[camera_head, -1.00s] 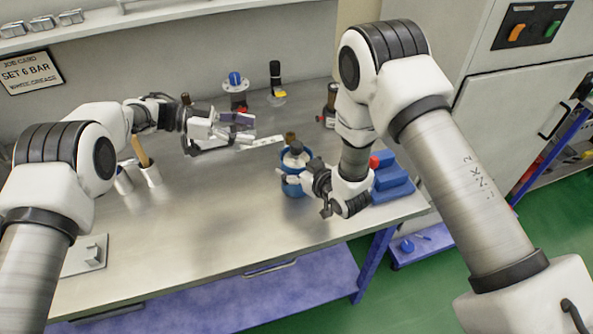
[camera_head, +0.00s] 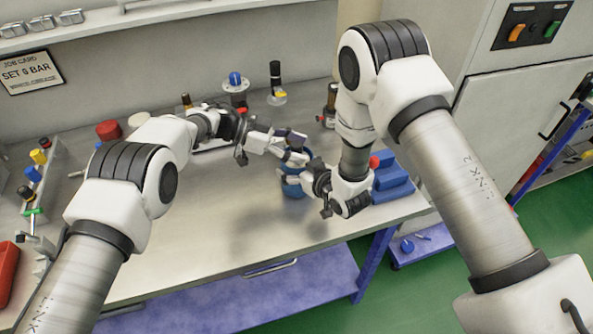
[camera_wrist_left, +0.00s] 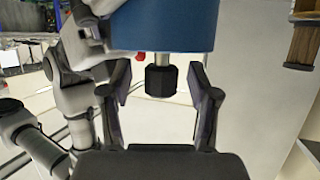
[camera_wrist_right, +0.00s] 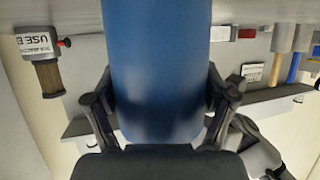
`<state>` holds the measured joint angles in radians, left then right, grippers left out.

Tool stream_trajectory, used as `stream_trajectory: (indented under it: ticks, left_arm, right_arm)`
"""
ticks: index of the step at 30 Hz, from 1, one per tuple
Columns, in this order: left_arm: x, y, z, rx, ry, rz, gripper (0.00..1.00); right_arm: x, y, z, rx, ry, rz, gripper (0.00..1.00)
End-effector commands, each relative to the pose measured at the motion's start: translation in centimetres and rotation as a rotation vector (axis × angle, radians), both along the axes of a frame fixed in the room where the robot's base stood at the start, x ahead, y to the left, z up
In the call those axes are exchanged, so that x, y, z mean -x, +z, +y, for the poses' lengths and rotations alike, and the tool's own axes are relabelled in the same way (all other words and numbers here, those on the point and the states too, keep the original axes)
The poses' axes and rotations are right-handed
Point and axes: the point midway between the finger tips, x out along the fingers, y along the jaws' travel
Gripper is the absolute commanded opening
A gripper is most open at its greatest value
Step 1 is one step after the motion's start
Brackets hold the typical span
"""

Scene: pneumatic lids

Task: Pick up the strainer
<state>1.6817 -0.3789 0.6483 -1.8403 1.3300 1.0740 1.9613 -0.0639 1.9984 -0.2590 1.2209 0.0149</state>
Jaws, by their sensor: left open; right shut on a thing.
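A blue cylinder (camera_head: 292,190) stands upright on the bench and fills the middle of the right wrist view (camera_wrist_right: 158,70). My right gripper (camera_wrist_right: 160,98) is shut on its side. The left wrist view shows a blue body (camera_wrist_left: 165,25) with a metal stem and black faceted knob (camera_wrist_left: 161,81). My left gripper (camera_wrist_left: 160,90) is open, its fingers on either side of the knob with gaps; in the head view it (camera_head: 298,152) is just above the cylinder. A brown ribbed cylinder (camera_wrist_right: 48,78) could be the strainer, but I cannot tell; a similar one shows in the left wrist view (camera_wrist_left: 304,42).
Blue blocks (camera_head: 393,180) lie right of the cylinder, near the bench's right end. A flanged fitting with a blue top (camera_head: 236,88) and a black-and-yellow item (camera_head: 276,85) stand behind. A rack of coloured parts (camera_head: 38,175) is at left. The front middle bench is clear.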

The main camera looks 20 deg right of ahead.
Motion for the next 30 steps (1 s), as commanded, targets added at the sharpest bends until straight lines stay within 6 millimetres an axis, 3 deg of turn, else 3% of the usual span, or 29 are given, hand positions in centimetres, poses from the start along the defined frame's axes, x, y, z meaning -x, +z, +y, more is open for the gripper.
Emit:
stream_trajectory:
  ticks: [2, 3, 6, 8, 20, 26, 30]
  left_arm:
    - [0.0, 0.0, 0.0, 0.000, 0.000, 0.000, 0.61]
    - [0.0, 0.0, 0.1, 0.000, 0.000, 0.000, 0.54]
    - [0.0, 0.0, 0.1, 0.000, 0.000, 0.000, 0.18]
    - [0.0, 0.0, 0.1, 0.000, 0.000, 0.000, 0.00]
    - [-0.1, 0.7, 0.1, 0.000, 0.000, -0.002, 0.00]
    - [-0.1, 5.1, 0.0, 0.000, 0.000, -0.007, 0.00]
    - [-0.1, 9.8, 0.1, -0.001, -0.001, -0.008, 0.00]
  right_arm:
    - [0.0, 0.0, 0.0, 0.000, 0.000, -0.001, 0.44]
    - [0.0, 0.0, 0.0, 0.000, 0.000, -0.001, 0.44]
    - [0.0, 0.0, 0.0, 0.000, 0.000, -0.001, 0.44]
    - [0.0, 0.0, 0.0, 0.000, 0.000, -0.001, 0.44]
    - [0.0, 0.1, 0.0, 0.000, 0.000, -0.001, 0.44]
    - [0.0, 0.0, 0.0, 0.000, 0.000, -0.001, 0.44]
    - [0.0, 0.0, 0.0, 0.000, 0.000, 0.000, 0.44]
